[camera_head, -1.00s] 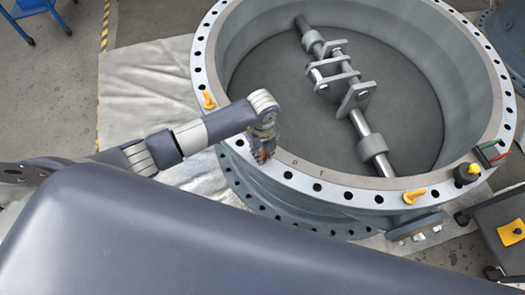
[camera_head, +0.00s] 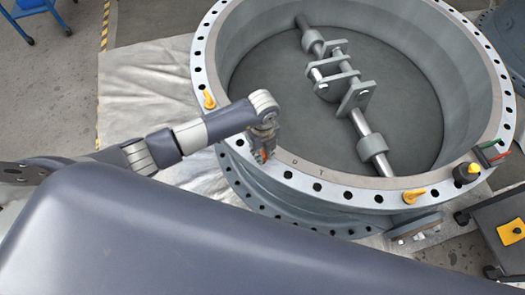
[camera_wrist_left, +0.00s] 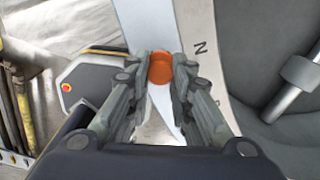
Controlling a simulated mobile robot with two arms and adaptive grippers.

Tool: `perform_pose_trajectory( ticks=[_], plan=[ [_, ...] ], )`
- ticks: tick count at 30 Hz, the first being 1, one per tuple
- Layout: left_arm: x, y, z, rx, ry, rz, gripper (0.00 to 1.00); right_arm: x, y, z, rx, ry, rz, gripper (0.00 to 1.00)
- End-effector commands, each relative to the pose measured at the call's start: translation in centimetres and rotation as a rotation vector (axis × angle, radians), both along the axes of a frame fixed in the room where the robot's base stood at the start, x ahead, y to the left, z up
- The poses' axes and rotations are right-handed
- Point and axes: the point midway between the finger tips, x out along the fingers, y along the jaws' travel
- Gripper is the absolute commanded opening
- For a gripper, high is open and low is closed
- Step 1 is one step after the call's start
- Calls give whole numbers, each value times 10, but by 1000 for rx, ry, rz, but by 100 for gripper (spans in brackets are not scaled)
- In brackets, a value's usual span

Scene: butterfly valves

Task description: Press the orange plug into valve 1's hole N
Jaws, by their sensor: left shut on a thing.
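Valve 1 (camera_head: 385,185) is a big grey ring with a pale flange rim and a row of dark bolt holes. My left gripper (camera_head: 262,152) is over the near-left part of the rim. In the left wrist view, its two fingers (camera_wrist_left: 160,72) are shut on the orange plug (camera_wrist_left: 161,68), one on each side. The letter N (camera_wrist_left: 200,48) is marked on the rim to the right of the plug. The hole under the plug is hidden. I cannot tell whether the plug touches the rim or is in a hole. My right gripper is not in view.
A dark, yellow-topped piece (camera_head: 467,173) is at the right. A shaft with brackets (camera_head: 350,100) crosses the valve's inside. A dark cart (camera_head: 500,225) stands at the lower right.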

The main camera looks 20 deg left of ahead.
Motion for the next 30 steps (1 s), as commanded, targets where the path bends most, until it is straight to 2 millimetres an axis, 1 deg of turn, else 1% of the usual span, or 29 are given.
perform_pose_trajectory(
  ticks=[8,24,30],
  plan=[
    [0,0,-2,0,0,0,9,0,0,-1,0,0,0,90],
    [0,0,-14,-1,-1,0,9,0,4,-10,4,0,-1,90],
    [0,0,-14,-1,-1,0,9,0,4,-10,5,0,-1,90]
  ],
)
